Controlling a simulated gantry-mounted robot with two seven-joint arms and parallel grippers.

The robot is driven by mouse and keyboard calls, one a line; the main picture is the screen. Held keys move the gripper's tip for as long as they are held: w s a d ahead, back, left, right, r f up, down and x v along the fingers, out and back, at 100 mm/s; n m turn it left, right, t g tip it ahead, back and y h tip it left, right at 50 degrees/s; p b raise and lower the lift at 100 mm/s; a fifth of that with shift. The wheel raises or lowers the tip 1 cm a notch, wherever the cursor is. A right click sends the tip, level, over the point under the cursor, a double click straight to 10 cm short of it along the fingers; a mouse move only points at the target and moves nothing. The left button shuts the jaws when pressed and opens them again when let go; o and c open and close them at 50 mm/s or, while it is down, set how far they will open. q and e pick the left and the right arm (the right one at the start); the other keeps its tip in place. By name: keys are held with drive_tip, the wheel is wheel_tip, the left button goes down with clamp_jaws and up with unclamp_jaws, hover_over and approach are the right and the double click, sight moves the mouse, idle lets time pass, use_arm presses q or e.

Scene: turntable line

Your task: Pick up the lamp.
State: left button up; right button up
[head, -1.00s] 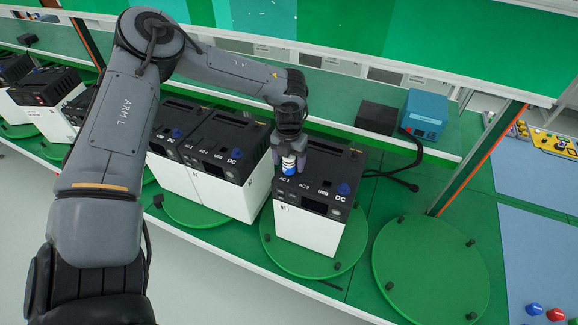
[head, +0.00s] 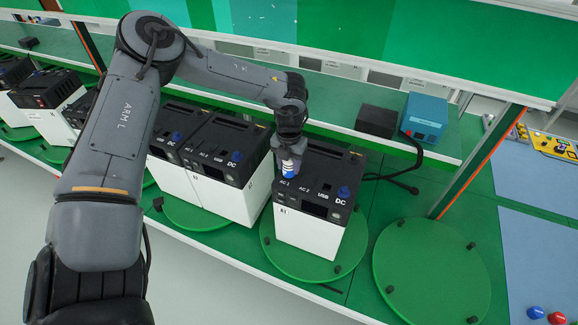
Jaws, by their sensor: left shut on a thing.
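The lamp (head: 290,169) is a small piece with a white body and a blue lower end. It is at the left part of the top of a black-and-white power unit (head: 308,232), by the AC 1 label. My left gripper (head: 289,157) points down and is shut on the lamp, its fingers hiding part of it. I cannot tell whether the lamp still touches the unit's top. My right gripper is not in view.
The unit stands on a round green turntable (head: 282,259). An empty turntable (head: 432,270) is to its right. Similar units (head: 232,150) stand close on the left. A blue box (head: 424,117) and a black box (head: 377,120) sit on the shelf behind, with a black cable.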

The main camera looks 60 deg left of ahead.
use_arm(q)
drive_tip(key=shift+w+r, duration=0.1)
drive_tip(key=shift+r, duration=0.65)
wheel_tip(320, 180, up, 26)
drive_tip(key=b, duration=0.1)
drive_tip(key=shift+r+b, duration=0.2)
drive_tip(key=shift+b, duration=0.2)
idle(0.5)
